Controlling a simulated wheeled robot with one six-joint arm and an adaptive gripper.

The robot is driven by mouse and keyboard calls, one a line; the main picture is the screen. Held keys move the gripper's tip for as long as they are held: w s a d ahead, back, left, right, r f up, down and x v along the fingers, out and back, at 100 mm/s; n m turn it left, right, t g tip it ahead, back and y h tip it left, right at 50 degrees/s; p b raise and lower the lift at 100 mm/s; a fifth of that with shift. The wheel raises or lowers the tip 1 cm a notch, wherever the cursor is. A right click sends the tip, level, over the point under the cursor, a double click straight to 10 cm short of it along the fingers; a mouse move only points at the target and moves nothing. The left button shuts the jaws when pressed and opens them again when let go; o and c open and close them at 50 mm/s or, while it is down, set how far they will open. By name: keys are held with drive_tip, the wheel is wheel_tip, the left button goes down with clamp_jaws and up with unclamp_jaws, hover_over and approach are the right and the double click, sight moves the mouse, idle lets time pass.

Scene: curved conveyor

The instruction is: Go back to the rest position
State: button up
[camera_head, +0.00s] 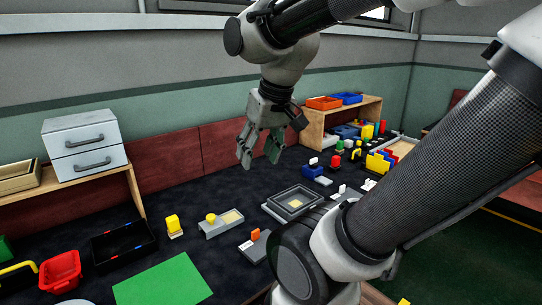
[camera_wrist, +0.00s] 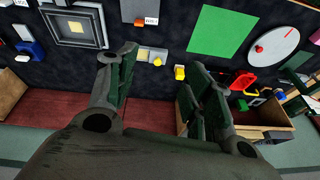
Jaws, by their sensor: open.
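My gripper (camera_head: 259,145) hangs in the air above the dark table, in front of the red-brown wall panel. Its fingers point down and stand apart, with nothing between them. In the wrist view my gripper (camera_wrist: 158,85) shows two separated dark green finger pads, and the table shows between and beyond them. My arm comes in from the right and covers part of the table in the head view.
Below are a grey plate with a yellow knob (camera_head: 211,218), a yellow block (camera_head: 174,225), a grey square tray (camera_head: 270,207) and a green mat (camera_head: 150,290). A white drawer unit (camera_head: 60,132) stands left. A wooden shelf (camera_head: 313,128) with trays stands behind right.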

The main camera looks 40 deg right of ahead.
drive_tip(key=s, duration=0.1)
drive_tip(key=s+d+n, duration=0.1)
drive_tip(key=s, duration=0.1)
drive_tip(key=shift+f+n, duration=0.15)
drive_tip(key=shift+n, duration=0.15)
idle(1.0)
